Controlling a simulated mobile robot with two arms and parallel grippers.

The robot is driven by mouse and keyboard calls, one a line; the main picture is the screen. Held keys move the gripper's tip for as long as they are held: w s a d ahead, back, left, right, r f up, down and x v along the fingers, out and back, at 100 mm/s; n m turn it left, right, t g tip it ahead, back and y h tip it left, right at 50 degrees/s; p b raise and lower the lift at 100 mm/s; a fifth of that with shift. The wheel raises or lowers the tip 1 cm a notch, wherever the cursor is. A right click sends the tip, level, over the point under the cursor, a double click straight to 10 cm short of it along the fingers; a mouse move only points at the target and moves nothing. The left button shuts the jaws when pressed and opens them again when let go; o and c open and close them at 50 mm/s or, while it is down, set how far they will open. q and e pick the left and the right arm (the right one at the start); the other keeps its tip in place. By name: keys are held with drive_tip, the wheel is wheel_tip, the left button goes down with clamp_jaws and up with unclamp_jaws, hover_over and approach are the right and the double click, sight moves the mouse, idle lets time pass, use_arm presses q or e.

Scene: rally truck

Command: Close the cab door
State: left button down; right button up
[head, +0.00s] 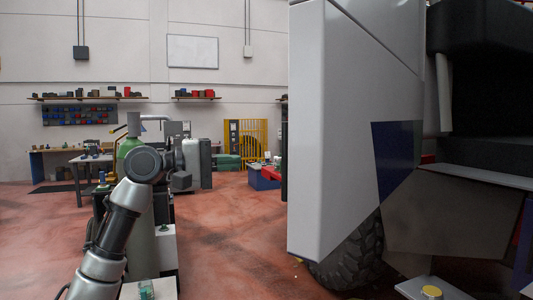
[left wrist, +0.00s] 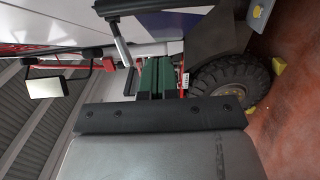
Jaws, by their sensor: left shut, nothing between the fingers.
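The cab door (head: 335,130) is a large white panel with a dark blue patch, standing open at the right of the head view. The dark cab opening (head: 480,110) shows to its right. My left gripper (head: 181,181) is at the left of the head view, well apart from the door in the picture. That view shows the truck's white and blue bodywork (left wrist: 160,22) beyond the fingers; I cannot tell which part is the door. My right gripper is not in view.
A truck wheel (head: 348,262) stands below the door. A mirror (left wrist: 47,87) shows in the left wrist view. Workbenches (head: 88,160) stand at the back left. The red floor (head: 235,235) left of the door is clear.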

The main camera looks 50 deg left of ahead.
use_arm(q)
drive_tip(key=w+d+p, duration=0.4)
drive_tip(key=w+d, duration=0.1)
drive_tip(key=shift+w+d, duration=0.15)
drive_tip(key=shift+d, duration=0.05)
